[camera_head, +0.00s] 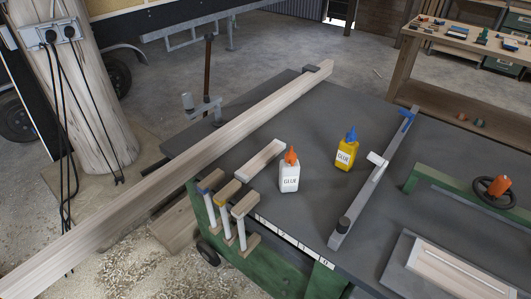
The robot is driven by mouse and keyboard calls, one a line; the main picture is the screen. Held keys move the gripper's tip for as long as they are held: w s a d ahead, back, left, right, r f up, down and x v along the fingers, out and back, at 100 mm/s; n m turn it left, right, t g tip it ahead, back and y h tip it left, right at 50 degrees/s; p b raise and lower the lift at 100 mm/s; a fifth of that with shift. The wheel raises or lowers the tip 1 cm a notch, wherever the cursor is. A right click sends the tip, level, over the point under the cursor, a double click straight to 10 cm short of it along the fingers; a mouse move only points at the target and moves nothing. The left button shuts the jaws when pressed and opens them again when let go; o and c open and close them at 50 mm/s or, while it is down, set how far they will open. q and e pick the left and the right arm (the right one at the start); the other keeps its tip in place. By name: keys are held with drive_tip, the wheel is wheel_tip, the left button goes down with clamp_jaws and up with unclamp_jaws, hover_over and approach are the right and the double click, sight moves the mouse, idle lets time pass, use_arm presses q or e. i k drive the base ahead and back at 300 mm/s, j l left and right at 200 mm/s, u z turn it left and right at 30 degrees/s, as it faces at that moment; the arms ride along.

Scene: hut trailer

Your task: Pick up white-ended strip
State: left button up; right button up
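No strip with a clearly white end can be made out. A long pale wooden beam (190,160) lies across the left corner of the dark workbench (300,110) and reaches past the bench to the lower left of the picture. A short pale wooden piece (260,161) lies flat on the bench, left of the white glue bottle (289,176). A thin whitish strip (456,268) lies on a wooden board (430,262) at the lower right. Neither of my grippers is in view.
A yellow glue bottle (346,155) stands near a grey bar clamp (375,175). Several clamps with coloured parts (226,196) hang at the bench's front edge. A green vise with a handwheel (494,190) is at the right. A wooden post (80,95) stands left.

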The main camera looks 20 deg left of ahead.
sight(250, 169)
drive_tip(key=i+j+u, duration=0.15)
drive_tip(key=j, duration=0.25)
drive_tip(key=i+j+u, duration=0.1)
drive_tip(key=j, duration=0.25)
drive_tip(key=i+j+u, duration=0.15)
drive_tip(key=j, duration=0.2)
